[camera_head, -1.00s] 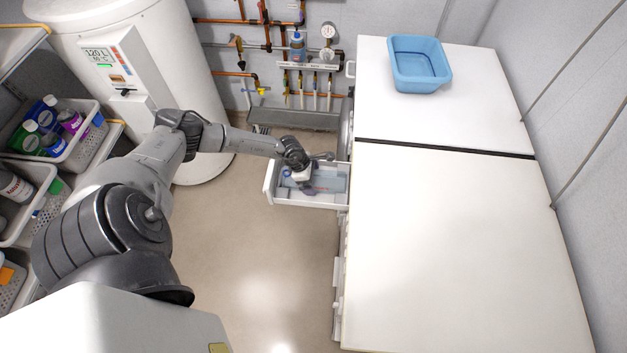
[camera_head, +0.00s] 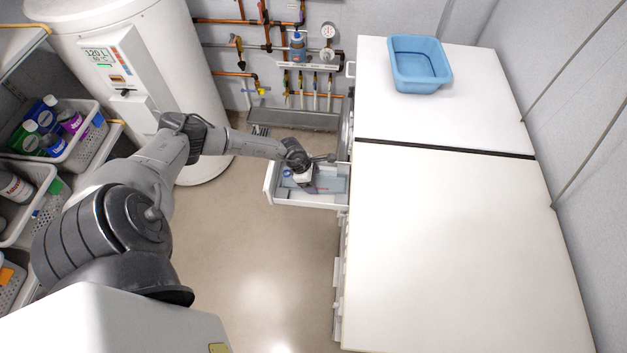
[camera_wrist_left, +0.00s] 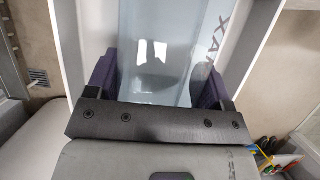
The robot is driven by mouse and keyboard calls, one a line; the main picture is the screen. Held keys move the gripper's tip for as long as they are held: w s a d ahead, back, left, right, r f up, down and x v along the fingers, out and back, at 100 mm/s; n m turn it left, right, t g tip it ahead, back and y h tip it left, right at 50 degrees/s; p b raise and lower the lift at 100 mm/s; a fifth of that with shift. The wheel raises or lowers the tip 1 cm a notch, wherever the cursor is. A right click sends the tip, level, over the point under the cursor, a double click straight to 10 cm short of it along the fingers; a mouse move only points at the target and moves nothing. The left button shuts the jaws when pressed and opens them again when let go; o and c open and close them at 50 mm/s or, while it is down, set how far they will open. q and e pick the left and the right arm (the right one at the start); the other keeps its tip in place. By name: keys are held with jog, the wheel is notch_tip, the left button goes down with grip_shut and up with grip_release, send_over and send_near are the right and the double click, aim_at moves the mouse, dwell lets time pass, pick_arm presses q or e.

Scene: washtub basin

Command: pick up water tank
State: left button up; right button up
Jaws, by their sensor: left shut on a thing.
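The water tank is a translucent pale-blue container. It shows in the left wrist view (camera_wrist_left: 158,55) between my left gripper's fingers, and in the head view (camera_head: 331,183) inside the open white drawer (camera_head: 305,200). My left gripper (camera_wrist_left: 158,82) is shut on the tank, with one dark purple finger on each side of it. In the head view my left gripper (camera_head: 309,187) is reaching down into the drawer and partly hides the tank. I cannot tell whether the tank is lifted off the drawer floor. My right gripper is not in view.
The drawer stands out from a white cabinet (camera_head: 450,240), whose top is mostly clear. A blue basin (camera_head: 420,82) sits at its far end. A white boiler (camera_head: 150,60) and bins of bottles (camera_head: 75,150) are at the left. The floor (camera_head: 265,250) before the drawer is free.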

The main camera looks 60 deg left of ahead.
pick_arm(q)
jog(key=shift+c, duration=1.1)
jog(key=shift+r, duration=0.1)
